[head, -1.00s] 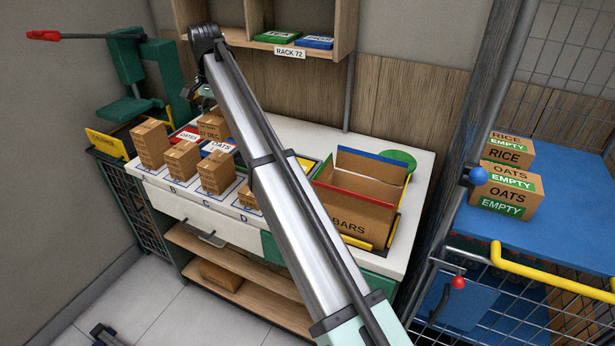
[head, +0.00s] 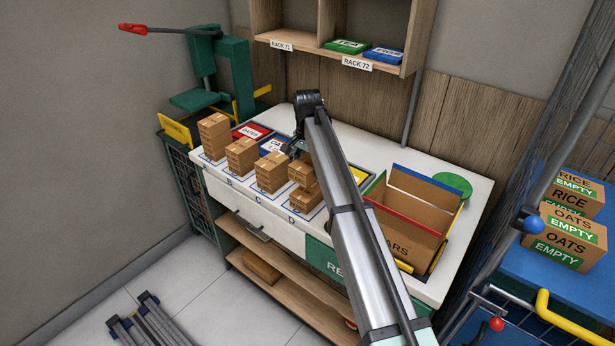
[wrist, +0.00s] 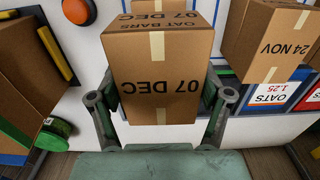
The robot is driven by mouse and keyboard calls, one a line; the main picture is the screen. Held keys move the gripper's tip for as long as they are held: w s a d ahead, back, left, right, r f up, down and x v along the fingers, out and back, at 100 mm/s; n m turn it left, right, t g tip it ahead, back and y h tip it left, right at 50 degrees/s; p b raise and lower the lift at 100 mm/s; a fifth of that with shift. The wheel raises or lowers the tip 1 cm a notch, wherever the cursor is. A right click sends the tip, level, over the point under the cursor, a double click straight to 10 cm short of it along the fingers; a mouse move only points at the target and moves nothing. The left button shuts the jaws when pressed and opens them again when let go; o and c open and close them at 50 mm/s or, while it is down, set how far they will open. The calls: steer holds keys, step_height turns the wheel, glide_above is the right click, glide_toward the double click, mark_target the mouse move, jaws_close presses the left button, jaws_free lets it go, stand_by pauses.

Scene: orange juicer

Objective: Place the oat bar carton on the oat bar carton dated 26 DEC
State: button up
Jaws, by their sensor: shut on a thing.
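My gripper (wrist: 165,105) is shut on an oat bar carton (wrist: 158,78) marked "OAT BARS 07 DEC", with one finger on each side in the wrist view. In the head view my gripper (head: 296,150) is partly hidden by my arm, and the held carton (head: 302,173) is right above a lower carton (head: 305,198) at place D. I cannot tell whether the two touch. Another carton (wrist: 272,45), dated 24 NOV, stands to the right in the wrist view. No 26 DEC date is readable.
Brown cartons stand at the left (head: 213,135), at B (head: 242,155) and at C (head: 272,172) along the white counter's front. An open BARS box (head: 400,235) stands to the right. Rack shelves (head: 390,68) hang behind. Boxes marked EMPTY (head: 567,238) sit far right.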

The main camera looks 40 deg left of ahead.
mark_target(307, 162)
steer(key=shift+f+p, duration=0.9)
steer(key=shift+f, duration=2.25)
steer(key=shift+f, duration=0.15)
steer(key=o, duration=1.2)
steer(key=shift+o, duration=0.2)
step_height(307, 162, up, 12)
steer(key=b, duration=0.3)
steer(key=shift+b, duration=0.4)
